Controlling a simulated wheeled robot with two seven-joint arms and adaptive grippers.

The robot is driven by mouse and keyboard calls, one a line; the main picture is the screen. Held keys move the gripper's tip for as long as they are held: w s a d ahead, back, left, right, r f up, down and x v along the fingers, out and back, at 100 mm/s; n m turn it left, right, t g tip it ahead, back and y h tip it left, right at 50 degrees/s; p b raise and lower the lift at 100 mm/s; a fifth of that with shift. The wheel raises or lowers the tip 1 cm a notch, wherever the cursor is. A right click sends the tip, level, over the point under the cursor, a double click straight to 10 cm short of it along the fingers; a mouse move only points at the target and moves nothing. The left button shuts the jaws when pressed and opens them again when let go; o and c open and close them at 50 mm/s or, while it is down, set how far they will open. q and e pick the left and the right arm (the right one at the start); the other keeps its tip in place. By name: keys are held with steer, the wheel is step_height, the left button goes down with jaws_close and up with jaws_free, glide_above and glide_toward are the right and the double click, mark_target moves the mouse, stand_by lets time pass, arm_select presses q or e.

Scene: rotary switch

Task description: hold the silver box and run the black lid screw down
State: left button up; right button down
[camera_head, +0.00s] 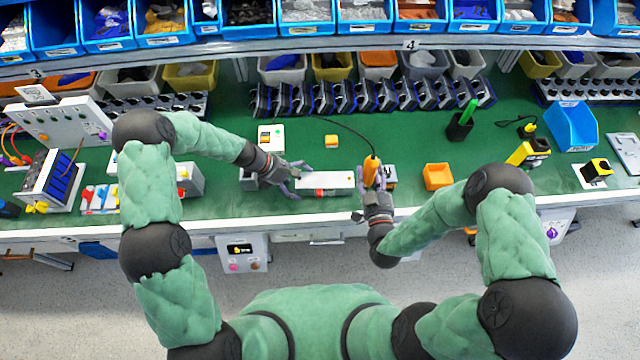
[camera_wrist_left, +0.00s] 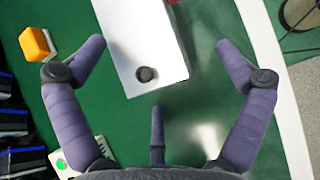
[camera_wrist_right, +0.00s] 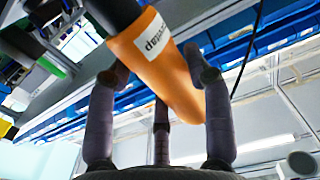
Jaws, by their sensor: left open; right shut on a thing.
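The silver box (camera_head: 325,181) lies on the green bench in front of me; its pale top fills the upper middle of the left wrist view (camera_wrist_left: 135,35). A round black screw (camera_wrist_left: 146,74) sits on its top near the end facing my left gripper. My left gripper (camera_head: 300,178) is open at the box's left end, with fingers apart on either side in its wrist view (camera_wrist_left: 165,50). My right gripper (camera_head: 372,183) is shut on an orange power screwdriver (camera_head: 371,170) near the box's right end; its orange body fills the right wrist view (camera_wrist_right: 160,60). I cannot see its tip.
A white control box (camera_head: 271,137) stands behind my left gripper. A dark cable runs back from the screwdriver. Green bench between these is clear.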

arm_select(q)
steer(key=v, duration=1.1)
steer(key=shift+s+a+f, duration=0.1)
